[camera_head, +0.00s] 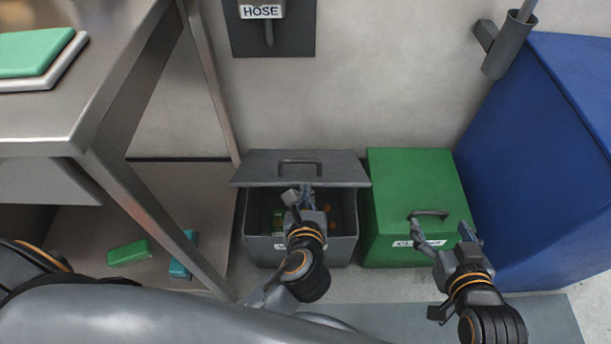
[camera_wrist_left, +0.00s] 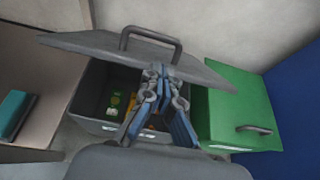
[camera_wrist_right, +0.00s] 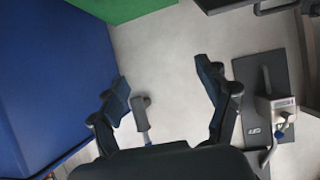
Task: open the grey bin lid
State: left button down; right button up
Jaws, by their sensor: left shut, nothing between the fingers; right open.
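The grey bin (camera_head: 345,245) stands on the floor against the wall. Its grey lid (camera_head: 262,170), with a dark handle (camera_head: 300,161), is raised part way, and the front of the bin's inside shows below its front edge. My left gripper (camera_head: 307,190) is shut and empty at the lid's front edge, over the opening. In the left wrist view its fingertips (camera_wrist_left: 158,72) overlap the lid's edge; I cannot tell whether they touch it. My right gripper (camera_head: 446,234) is open and empty in front of the green bin. The left arm hides part of the grey bin's front.
A closed green bin (camera_head: 410,180) stands close on the right, with a tall blue container (camera_head: 545,150) beyond it. A steel table (camera_head: 110,60) with a leg is at the left. Green and teal packs (camera_head: 128,252) lie below it. Small items lie inside the grey bin.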

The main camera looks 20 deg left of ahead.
aim_at(306, 179)
pick_arm(q)
jog(key=b+x, duration=0.3)
jog(key=x, duration=0.5)
jog(key=shift+w+f, duration=0.15)
jog(key=shift+w+a, duration=0.1)
jog(key=shift+w, duration=0.15)
pick_arm(e)
notch_tip(306, 179, up, 15)
jog(key=w+a+t+y, duration=0.2)
jog(key=a+t+y, duration=0.1)
jog(key=t, duration=0.6)
jog(key=shift+w, duration=0.35)
